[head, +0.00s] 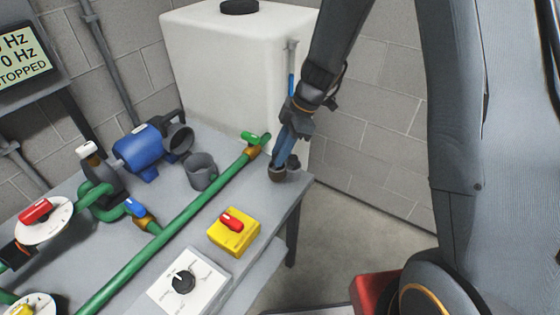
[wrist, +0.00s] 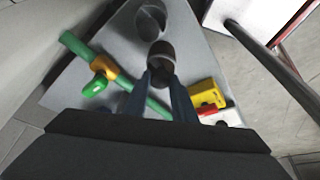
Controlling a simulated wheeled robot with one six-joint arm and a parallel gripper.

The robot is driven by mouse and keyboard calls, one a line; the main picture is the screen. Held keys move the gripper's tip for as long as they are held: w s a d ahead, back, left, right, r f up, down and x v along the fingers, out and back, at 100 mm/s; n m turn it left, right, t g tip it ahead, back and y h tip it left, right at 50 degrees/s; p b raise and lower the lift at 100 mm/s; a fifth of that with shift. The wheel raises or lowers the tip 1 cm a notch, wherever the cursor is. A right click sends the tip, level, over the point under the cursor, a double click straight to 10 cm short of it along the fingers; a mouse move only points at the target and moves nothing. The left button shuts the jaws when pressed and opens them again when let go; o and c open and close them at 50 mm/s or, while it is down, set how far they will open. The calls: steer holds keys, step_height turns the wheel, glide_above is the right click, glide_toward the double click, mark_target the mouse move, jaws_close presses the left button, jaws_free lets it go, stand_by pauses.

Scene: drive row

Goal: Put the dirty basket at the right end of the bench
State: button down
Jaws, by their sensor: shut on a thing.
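The dirty basket (head: 277,173) is a small dark brownish cup at the right end of the grey bench (head: 262,193), near its corner. My gripper (head: 281,156) is shut on it from above. The wrist view shows the basket (wrist: 161,58) between the tips of my blue-grey fingers (wrist: 164,80). It looks at or just above the bench top; I cannot tell if it touches. A grey open cup (head: 201,170) stands further left on the bench, behind the green pipe.
A green pipe with a green-handled valve (head: 252,138) ends just left of my gripper. A yellow switch box (head: 234,234) sits in front. A white tank (head: 225,65) stands behind. Another dark round thing (wrist: 151,14) shows at the wrist view's top edge; I cannot tell what.

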steer(key=shift+f+p, duration=0.4)
steer(key=shift+f, duration=1.6)
steer(key=shift+f, duration=0.1)
steer(key=c, duration=1.5)
jaws_free()
steer(key=shift+o, duration=0.2)
steer(key=shift+r, duration=0.2)
steer(key=s+b+v, duration=0.1)
steer(key=b+v, duration=0.2)
steer(key=v, duration=0.8)
steer(key=s+d+m+h, duration=0.2)
steer(key=s+d+m, duration=0.2)
steer(key=s+m, duration=0.4)
steer(key=s+d+m+t+h, duration=0.1)
steer(key=s+d+m+h, duration=0.1)
steer(key=s+d+m, duration=0.3)
steer(key=s+m, duration=0.3)
steer(key=m, duration=0.3)
steer(key=shift+d+r, duration=0.3)
steer(key=shift+d, duration=0.05)
